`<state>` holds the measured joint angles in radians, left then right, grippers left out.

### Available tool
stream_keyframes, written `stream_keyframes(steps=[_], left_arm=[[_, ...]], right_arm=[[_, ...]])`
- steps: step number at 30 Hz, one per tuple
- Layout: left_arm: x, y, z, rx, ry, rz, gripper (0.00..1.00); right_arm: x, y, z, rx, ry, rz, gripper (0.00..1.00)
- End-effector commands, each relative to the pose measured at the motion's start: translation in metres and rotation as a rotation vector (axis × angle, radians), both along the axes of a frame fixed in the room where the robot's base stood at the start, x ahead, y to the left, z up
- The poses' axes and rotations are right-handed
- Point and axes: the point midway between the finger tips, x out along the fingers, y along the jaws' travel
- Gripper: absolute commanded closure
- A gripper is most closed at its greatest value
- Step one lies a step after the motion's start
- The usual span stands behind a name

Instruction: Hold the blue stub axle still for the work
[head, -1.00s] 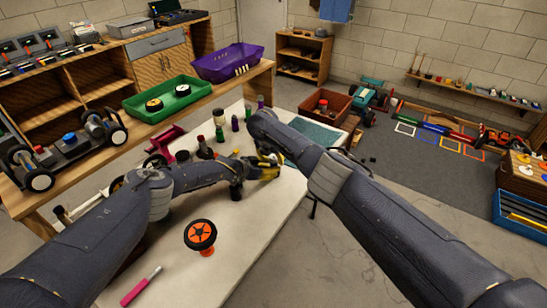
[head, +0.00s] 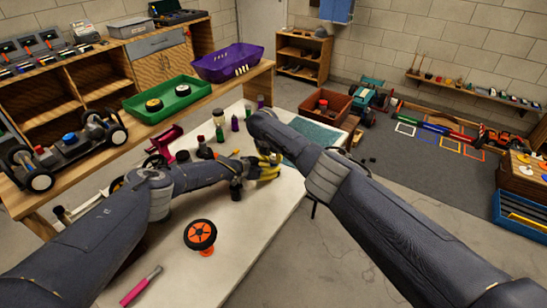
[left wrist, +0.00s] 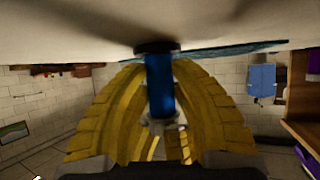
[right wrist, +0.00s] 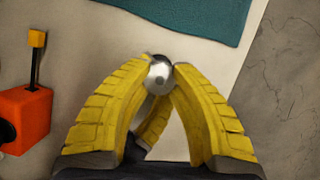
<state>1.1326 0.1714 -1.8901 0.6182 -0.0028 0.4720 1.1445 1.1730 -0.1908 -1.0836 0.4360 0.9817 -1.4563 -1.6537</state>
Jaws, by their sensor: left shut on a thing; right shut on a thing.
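The blue stub axle (left wrist: 160,85) shows in the left wrist view between the yellow fingers of my left gripper (left wrist: 158,95), which is shut on it. A dark round end of the axle is by the white tabletop. In the right wrist view my right gripper (right wrist: 160,72) is shut on a silver round-ended part (right wrist: 160,74). A yellow finger shows behind and below that part. Whether the silver part belongs to the axle I cannot tell. In the head view the yellow fingers (head: 266,172) are close together over the table and the axle is hidden.
Several small bottles stand left of the grippers on the white table (head: 180,262). An orange-hubbed wheel (head: 200,236) and a pink-handled tool (head: 141,286) lie nearer. A teal mat (right wrist: 190,18) lies close by. A red-orange block (right wrist: 25,118) is left in the right wrist view.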

Motion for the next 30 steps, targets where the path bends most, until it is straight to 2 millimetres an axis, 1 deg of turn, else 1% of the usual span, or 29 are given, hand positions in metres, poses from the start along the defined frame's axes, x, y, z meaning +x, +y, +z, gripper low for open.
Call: stream_keyframes(steps=[4, 10, 23, 24, 28, 30], left_arm=[[-0.0001, -0.0003, 0.0004, -0.001, 0.000, -0.001, 1.00], [-0.0008, -0.0006, -0.0004, -0.001, 0.001, -0.002, 1.00], [-0.0005, -0.0001, -0.0004, 0.000, 0.000, -0.001, 1.00], [-0.0004, -0.0001, -0.0004, 0.000, 0.000, -0.001, 1.00], [-0.0003, 0.0001, -0.0003, 0.000, 0.000, -0.001, 1.00], [-0.0003, 0.0001, -0.0003, 0.000, 0.000, -0.001, 1.00]], right_arm=[[0.0025, 0.0000, 0.0019, 0.001, -0.004, -0.049, 1.00], [0.0012, -0.0002, 0.0011, 0.000, -0.002, -0.096, 1.00], [-0.0008, 0.0000, -0.0008, -0.002, 0.001, -0.108, 1.00], [-0.0008, 0.0000, -0.0008, -0.002, 0.001, -0.108, 0.75], [-0.0008, 0.0001, -0.0008, -0.002, 0.001, -0.108, 0.60], [-0.0008, 0.0001, -0.0007, -0.002, 0.001, -0.108, 0.58]])
